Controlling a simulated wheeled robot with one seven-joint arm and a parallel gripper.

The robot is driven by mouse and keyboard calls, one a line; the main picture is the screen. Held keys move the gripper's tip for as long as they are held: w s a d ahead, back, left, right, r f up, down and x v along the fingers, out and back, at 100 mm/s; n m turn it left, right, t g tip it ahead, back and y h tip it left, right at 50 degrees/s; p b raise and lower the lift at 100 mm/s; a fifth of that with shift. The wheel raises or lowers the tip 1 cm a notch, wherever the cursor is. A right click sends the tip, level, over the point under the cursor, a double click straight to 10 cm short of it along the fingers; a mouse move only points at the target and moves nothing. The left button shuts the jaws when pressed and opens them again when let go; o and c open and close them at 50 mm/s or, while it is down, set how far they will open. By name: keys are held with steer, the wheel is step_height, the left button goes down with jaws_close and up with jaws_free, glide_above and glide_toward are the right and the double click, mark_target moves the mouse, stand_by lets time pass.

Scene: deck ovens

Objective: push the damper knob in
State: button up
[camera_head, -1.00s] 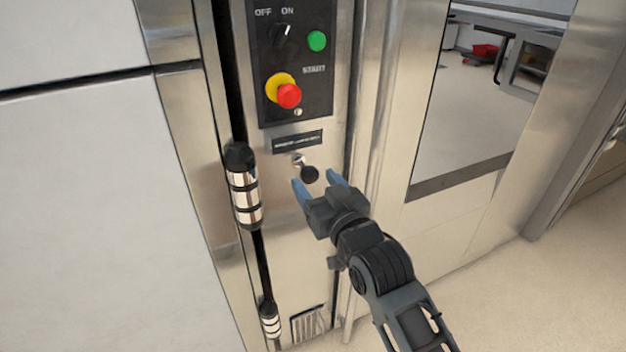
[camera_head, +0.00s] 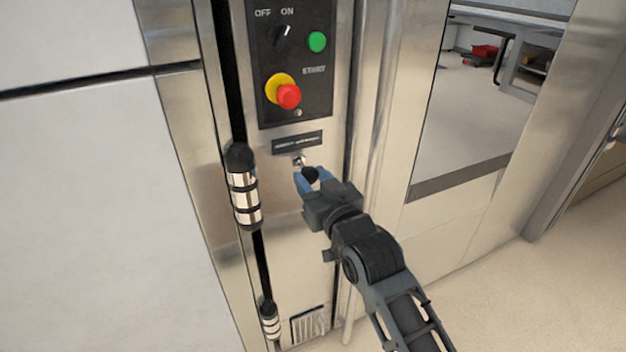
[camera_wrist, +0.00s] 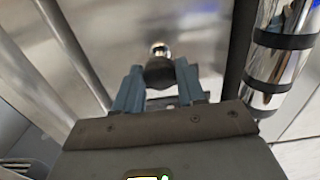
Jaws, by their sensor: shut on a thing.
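The damper knob (camera_head: 311,174) is a black ball on a short shiny stem that stands out from the steel panel, below a small dark label plate (camera_head: 297,141). My gripper (camera_head: 308,180) has its blue fingers on either side of the knob and is shut on it. In the wrist view the knob (camera_wrist: 159,70) sits between the two blue fingertips, with its bright stem and collar showing beyond it toward the panel. Part of the knob is hidden by the fingers in the head view.
A chrome and black door handle (camera_head: 244,190) stands close to the left of my gripper; it also shows at the right in the wrist view (camera_wrist: 278,50). Above is a control panel with a red emergency button (camera_head: 289,96) and a green button (camera_head: 317,41). A vent (camera_head: 308,324) is low down.

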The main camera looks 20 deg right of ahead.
jaws_close()
steer(key=shift+w, duration=1.35)
steer(key=o, duration=0.9)
jaws_free()
steer(key=shift+s, duration=0.1)
